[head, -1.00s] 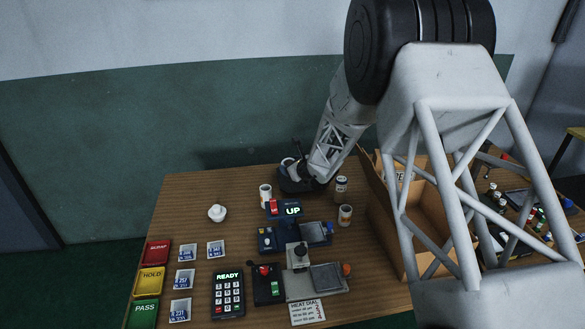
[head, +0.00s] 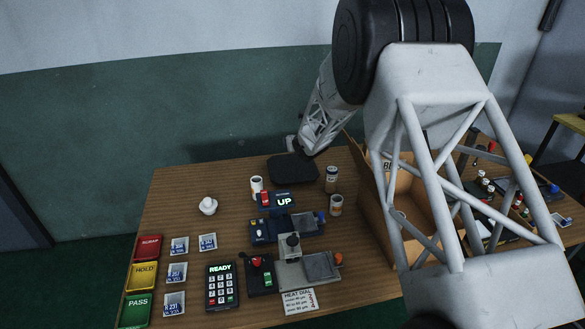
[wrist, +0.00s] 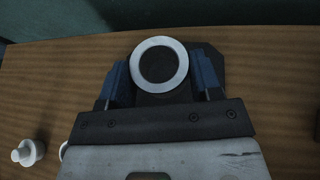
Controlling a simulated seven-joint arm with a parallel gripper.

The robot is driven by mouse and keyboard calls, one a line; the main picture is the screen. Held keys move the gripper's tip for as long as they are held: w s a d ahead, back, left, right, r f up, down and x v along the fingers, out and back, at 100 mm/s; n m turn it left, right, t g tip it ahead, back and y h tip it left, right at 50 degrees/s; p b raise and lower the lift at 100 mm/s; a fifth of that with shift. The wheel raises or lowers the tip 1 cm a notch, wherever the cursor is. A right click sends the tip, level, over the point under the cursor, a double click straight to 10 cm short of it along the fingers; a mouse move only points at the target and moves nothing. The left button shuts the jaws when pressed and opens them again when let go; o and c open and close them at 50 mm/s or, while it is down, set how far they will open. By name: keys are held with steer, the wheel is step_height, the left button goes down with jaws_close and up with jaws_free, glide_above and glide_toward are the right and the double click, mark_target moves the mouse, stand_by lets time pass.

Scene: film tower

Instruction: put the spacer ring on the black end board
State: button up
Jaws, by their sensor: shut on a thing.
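The white spacer ring (wrist: 138,67) is between the blue fingers of my gripper (wrist: 161,66) in the wrist view, and the gripper is shut on it. The black end board (wrist: 214,72) lies below and behind the ring, and dark surface shows through the ring's hole. In the head view the board (head: 293,168) lies flat at the back of the table with nothing visible on it. The height of the ring above the board is hard to judge.
A cardboard box (head: 374,205) stands right of the board. A white knobbed piece (head: 208,205) stands at left. Control devices, including a keypad (head: 222,287), fill the front.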

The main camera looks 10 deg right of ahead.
steer(key=shift+f, duration=0.1)
glide_above(294, 169)
steer(key=shift+f, duration=3)
steer(key=shift+f, duration=1.9)
steer(key=shift+f, duration=0.15)
steer(key=o, duration=1.1)
steer(key=shift+c, duration=0.2)
